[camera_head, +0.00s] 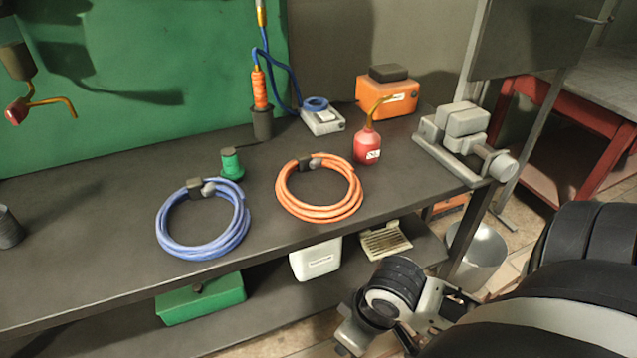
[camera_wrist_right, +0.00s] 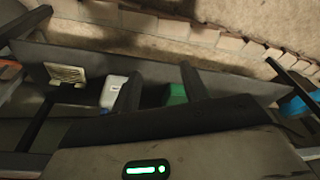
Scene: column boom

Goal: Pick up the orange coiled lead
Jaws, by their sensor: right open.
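The orange coiled lead (camera_head: 290,201) lies flat in a ring on the dark workbench (camera_head: 120,170), near the front edge, with a dark clip and grey connector at its back. A blue coiled lead (camera_head: 165,232) lies apart to its left. My right gripper (camera_head: 372,338) is in front of and below the bench edge, to the lower right of the orange lead and apart from it. In the right wrist view its two dark fingers (camera_wrist_right: 160,88) are spread with nothing held between them. The orange lead is not visible in that view. My left gripper is not in view.
A red oil bottle (camera_head: 367,147) stands close behind the orange lead's right side, and a green item (camera_head: 231,163) behind its left. A grey vise (camera_head: 462,140) is at the right end. The lower shelf holds a green box (camera_head: 200,303) and white container (camera_head: 316,260).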

